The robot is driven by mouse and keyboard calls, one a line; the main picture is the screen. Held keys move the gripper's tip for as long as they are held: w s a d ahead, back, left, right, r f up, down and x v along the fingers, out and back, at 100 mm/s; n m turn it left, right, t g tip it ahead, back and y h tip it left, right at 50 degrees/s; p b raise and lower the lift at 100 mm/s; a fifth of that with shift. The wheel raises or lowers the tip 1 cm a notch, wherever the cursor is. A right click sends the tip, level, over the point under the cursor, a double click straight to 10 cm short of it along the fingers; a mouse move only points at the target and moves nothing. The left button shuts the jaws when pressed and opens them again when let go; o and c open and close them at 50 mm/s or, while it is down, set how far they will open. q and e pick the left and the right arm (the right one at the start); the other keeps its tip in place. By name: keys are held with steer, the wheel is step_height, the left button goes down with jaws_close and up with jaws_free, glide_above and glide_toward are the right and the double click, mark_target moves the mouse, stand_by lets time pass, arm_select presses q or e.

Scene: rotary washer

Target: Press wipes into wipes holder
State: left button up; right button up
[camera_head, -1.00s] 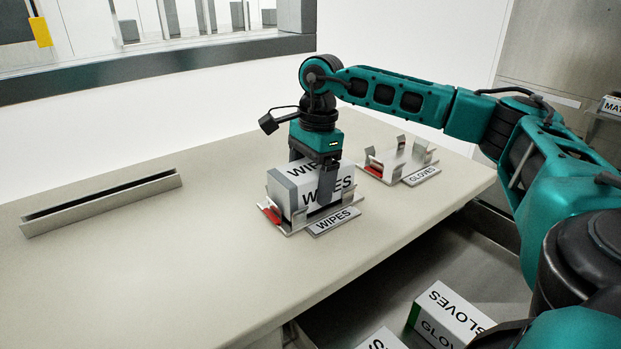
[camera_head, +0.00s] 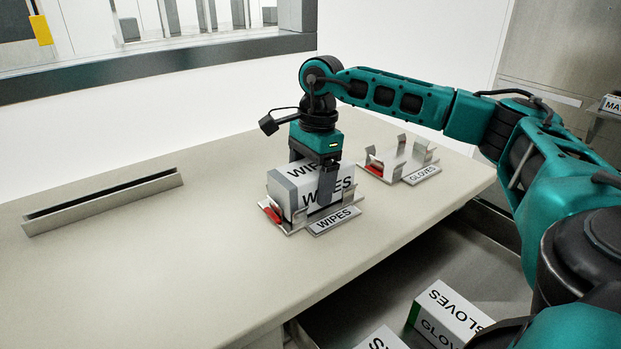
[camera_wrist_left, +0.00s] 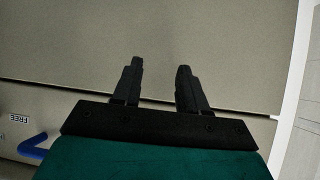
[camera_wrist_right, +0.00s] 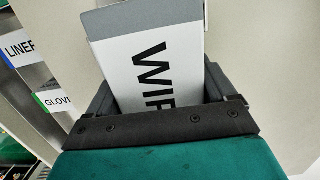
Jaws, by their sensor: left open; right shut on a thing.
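The wipes box (camera_head: 300,185), white with grey ends and black WIPES lettering, sits in the metal wipes holder (camera_head: 292,228) on the table, between its upright tabs. The holder has a WIPES label plate (camera_head: 335,221) at its front and a red part at its left. My right gripper (camera_head: 318,185) points down and is shut on the box, one finger across its front face. In the right wrist view the box (camera_wrist_right: 150,60) lies between the fingers. Whether the box touches the holder's floor is hidden. My left gripper (camera_wrist_left: 158,82) is open and empty, facing a plain grey-beige surface.
The empty gloves holder (camera_head: 400,160) stands behind and right of the wipes holder. A long metal rail (camera_head: 105,202) lies at the table's left. A gloves box (camera_head: 447,315) is below the table's front edge. The table's middle left is clear.

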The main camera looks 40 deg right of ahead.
steer(key=shift+f, duration=0.25)
stand_by(0.8)
steer(key=o, duration=1.1)
steer(key=r, duration=0.4)
steer(key=d+r, duration=0.1)
steer(key=r, duration=0.3)
steer(key=r+p, duration=0.1)
steer(key=r, duration=0.3)
steer(key=shift+s+d+r, duration=0.1)
steer(key=shift+d+r, duration=0.15)
steer(key=shift+r, duration=0.15)
